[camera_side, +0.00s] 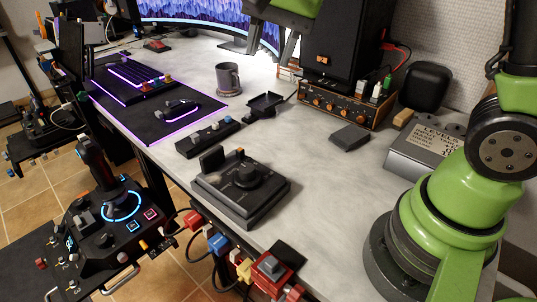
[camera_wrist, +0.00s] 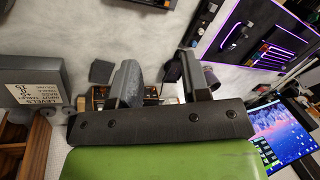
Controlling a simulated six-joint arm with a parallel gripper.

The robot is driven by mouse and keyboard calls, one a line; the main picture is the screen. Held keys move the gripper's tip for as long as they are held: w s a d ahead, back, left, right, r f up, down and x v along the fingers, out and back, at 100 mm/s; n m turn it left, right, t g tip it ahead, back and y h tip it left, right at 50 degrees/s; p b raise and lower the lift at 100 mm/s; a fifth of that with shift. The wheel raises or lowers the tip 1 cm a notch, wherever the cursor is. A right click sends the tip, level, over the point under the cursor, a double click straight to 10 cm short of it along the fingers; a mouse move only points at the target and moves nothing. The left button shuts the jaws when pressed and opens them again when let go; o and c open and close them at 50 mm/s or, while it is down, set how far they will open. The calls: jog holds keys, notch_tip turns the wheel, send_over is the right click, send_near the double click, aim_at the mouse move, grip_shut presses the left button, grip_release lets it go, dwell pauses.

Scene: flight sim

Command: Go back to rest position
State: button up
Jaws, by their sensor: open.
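My gripper (camera_side: 268,55) is at the top of the side view, its two dark fingers hanging apart below a green link. It is in front of the curved screen and left of the black speaker. In the wrist view my gripper (camera_wrist: 159,60) is open, with nothing held between the two grey fingers. The upper arm is cut off by the top edge of the side view. My green base and shoulder stand at the right.
The grey desk (camera_side: 330,190) holds a black speaker (camera_side: 342,45), a knobbed amplifier (camera_side: 340,103), a mug (camera_side: 228,78), a throttle box (camera_side: 241,187) and a grey labelled box (camera_side: 427,145). A joystick console (camera_side: 105,225) stands left of the desk. The desk's right-centre is largely clear.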

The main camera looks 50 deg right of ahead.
jog(key=s+r+n+t+y, duration=0.1)
jog(key=s+r+n+t, duration=0.2)
jog(key=s+n, duration=0.5)
jog(key=s+t, duration=0.1)
jog(key=s, duration=0.7)
jog(key=shift+s, duration=0.15)
jog(key=shift+r, duration=0.1)
dwell(2.2)
